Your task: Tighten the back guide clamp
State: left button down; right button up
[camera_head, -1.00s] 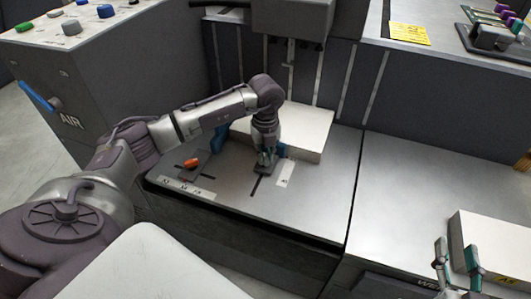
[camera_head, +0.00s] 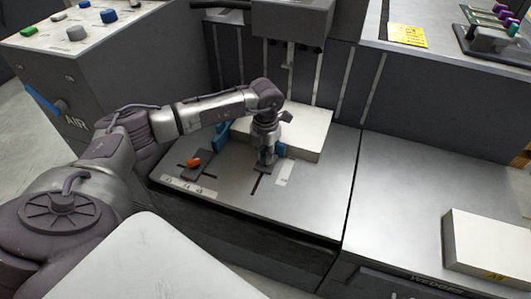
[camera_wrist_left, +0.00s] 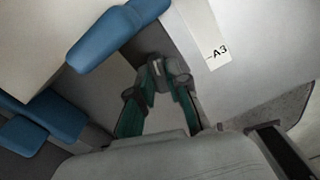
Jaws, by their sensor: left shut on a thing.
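My left gripper (camera_head: 265,160) points down at a small dark clamp base (camera_head: 262,169) on the grey metal bed, beside the white block. In the left wrist view my left gripper (camera_wrist_left: 157,75) has its teal fingers closed together around a small dark piece, apparently the clamp's knob, mostly hidden by the fingertips. A blue guide (camera_head: 281,151) stands just right of the gripper. Another blue guide (camera_head: 221,135) stands at the block's left side. A second clamp with an orange-red knob (camera_head: 193,162) sits at the left of the bed. My right gripper is out of view.
A white block (camera_head: 312,130) like a paper stack stands behind the gripper. White labels lie on the bed; one reads A3 (camera_wrist_left: 217,53) in the left wrist view. A control panel (camera_head: 60,45) is at left. Another white block (camera_head: 490,245) is at right; the bed between is clear.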

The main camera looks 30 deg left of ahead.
pick_arm(q)
jog(key=m, duration=0.2)
jog(key=shift+m, duration=1.5)
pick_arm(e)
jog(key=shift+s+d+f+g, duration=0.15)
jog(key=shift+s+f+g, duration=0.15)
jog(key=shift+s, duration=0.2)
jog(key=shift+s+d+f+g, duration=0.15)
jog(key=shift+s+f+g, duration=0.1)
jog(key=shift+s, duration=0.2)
pick_arm(q)
jog(key=shift+m, duration=0.3)
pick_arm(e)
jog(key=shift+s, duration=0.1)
pick_arm(q)
jog(key=c, duration=1.1)
grip_release()
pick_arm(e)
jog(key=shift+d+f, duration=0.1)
pick_arm(q)
notch_tip(320, 180, up, 12)
